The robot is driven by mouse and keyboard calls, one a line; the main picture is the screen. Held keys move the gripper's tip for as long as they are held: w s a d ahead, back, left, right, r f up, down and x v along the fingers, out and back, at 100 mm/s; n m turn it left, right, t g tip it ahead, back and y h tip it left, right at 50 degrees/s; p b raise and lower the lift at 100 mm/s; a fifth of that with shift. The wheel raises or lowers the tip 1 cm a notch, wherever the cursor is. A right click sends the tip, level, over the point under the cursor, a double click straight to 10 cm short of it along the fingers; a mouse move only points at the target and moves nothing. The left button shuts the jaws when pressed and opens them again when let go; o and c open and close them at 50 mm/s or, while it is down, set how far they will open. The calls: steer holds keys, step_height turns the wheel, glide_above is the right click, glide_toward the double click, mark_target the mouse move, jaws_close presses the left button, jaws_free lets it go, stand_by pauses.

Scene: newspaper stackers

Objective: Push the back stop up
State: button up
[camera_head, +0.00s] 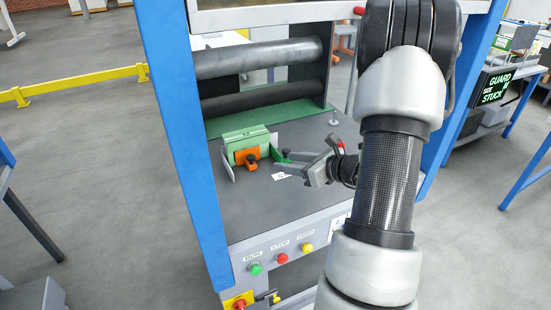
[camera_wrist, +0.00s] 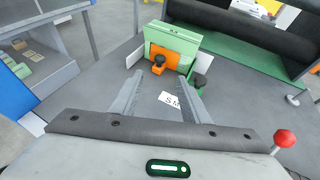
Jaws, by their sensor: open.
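A light-green upright panel (camera_head: 247,142) stands on the grey machine table (camera_head: 310,195), also seen in the wrist view (camera_wrist: 171,37). An orange plate (camera_head: 245,155) with a black knob sits in front of it, also in the wrist view (camera_wrist: 164,72). A green piece with a dark knob (camera_wrist: 202,67) is at its right. Which part is the back stop I cannot tell. My gripper (camera_head: 280,166) is low over the table, just right of the panel. In the wrist view its fingers (camera_wrist: 160,92) are spread with nothing between them, short of the orange plate.
Dark rollers (camera_head: 262,58) run behind the panel, and a blue post (camera_head: 180,130) stands at the left. A white label (camera_head: 282,175) lies on the table. The table's right part looks mostly clear.

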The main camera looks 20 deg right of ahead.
steer(key=shift+v, duration=1.25)
